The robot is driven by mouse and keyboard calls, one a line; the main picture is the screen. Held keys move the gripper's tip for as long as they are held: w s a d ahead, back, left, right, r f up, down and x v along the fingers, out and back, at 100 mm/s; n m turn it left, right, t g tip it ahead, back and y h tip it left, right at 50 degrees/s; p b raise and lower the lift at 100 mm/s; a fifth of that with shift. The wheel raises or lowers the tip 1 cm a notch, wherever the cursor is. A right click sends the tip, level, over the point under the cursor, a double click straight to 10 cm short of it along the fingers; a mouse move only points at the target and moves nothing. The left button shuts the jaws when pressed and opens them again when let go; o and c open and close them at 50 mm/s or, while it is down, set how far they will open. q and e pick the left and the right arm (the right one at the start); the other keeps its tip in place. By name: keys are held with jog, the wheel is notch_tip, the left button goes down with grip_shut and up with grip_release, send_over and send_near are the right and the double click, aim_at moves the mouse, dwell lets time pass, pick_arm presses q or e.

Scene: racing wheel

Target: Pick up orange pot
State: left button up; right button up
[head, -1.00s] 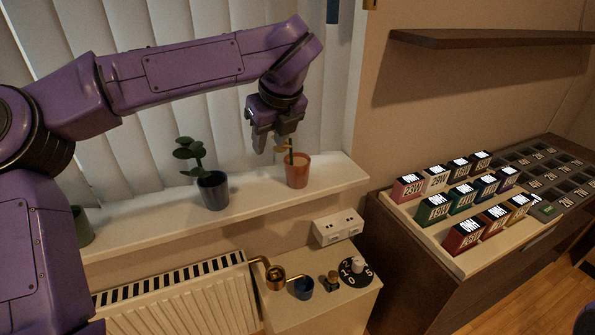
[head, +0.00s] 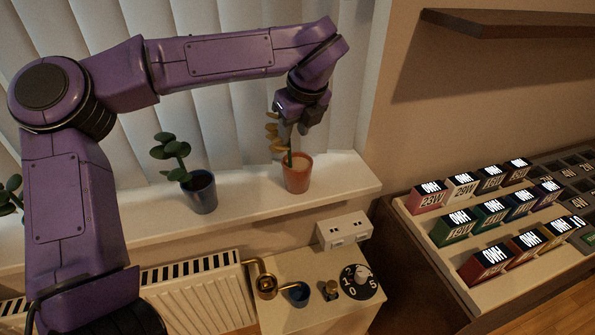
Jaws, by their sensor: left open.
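The orange pot (head: 297,178) stands upright on the white windowsill (head: 240,205), with a thin plant with yellowish-brown leaves in it. My left gripper (head: 294,131) is open and points down just above the pot, around or beside the upper part of the plant; I cannot tell which. The fingers look clear of the pot's rim. My right gripper is not in view.
A dark blue pot (head: 201,194) with a green plant stands left of the orange pot. Below are a radiator (head: 200,300), a white socket box (head: 344,231) and a dial (head: 360,283). A tray of labelled boxes (head: 480,225) lies right, under a wooden shelf (head: 510,24).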

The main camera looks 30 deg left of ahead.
pick_arm(q)
jog(key=p, duration=0.2)
send_over(290, 167)
jog(key=f, duration=0.5)
jog(key=shift+w+a, duration=0.1)
jog(key=shift+w, duration=0.1)
jog(key=shift+a+f, duration=0.15)
jog(key=shift+f, duration=0.1)
jog(key=shift+s, duration=0.2)
jog(key=shift+w, duration=0.1)
grip_shut()
jog(key=shift+r, duration=0.1)
